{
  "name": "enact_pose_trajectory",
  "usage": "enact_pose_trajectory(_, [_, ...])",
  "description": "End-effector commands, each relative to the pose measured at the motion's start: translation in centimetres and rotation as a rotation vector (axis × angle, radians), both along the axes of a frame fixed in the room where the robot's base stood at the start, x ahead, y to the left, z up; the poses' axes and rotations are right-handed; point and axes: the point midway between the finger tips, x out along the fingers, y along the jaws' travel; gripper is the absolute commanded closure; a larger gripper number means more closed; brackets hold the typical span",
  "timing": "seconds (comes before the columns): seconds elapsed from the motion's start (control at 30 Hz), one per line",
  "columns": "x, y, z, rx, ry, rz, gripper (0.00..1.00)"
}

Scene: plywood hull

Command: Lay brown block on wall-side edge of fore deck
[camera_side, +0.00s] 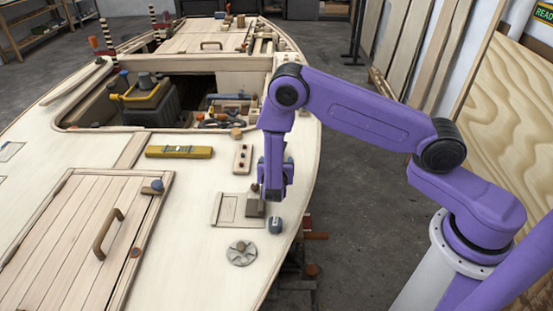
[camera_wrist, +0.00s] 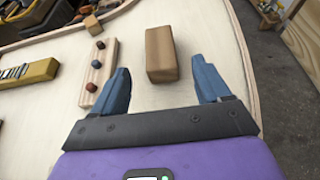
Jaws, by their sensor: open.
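The brown block (camera_wrist: 161,54) lies on the pale fore deck (camera_wrist: 150,15) in the wrist view, between and just beyond my open fingertips. A gap shows on each side of it, and my gripper (camera_wrist: 162,72) holds nothing. In the side view my gripper (camera_side: 273,192) points down low over the right part of the fore deck (camera_side: 185,215). There I cannot clearly pick out the brown block behind my arm. The wall-side edge (camera_wrist: 243,50) curves to the right of the block in the wrist view.
A wooden strip with coloured knobs (camera_wrist: 98,73) lies left of the block. A yellow level (camera_side: 179,152) lies farther left. Bare deck lies right of the block.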

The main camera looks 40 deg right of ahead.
Motion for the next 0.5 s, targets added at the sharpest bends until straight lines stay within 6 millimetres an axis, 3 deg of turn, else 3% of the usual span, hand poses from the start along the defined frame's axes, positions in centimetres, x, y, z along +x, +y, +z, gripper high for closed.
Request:
enact_pose_trajectory(0.2, [-2.6,2.7,1.5,0.001,-0.001,0.003,0.24])
enact_pose_trajectory(0.5, [-3.9,3.9,2.3,0.0,0.0,0.0,0.24])
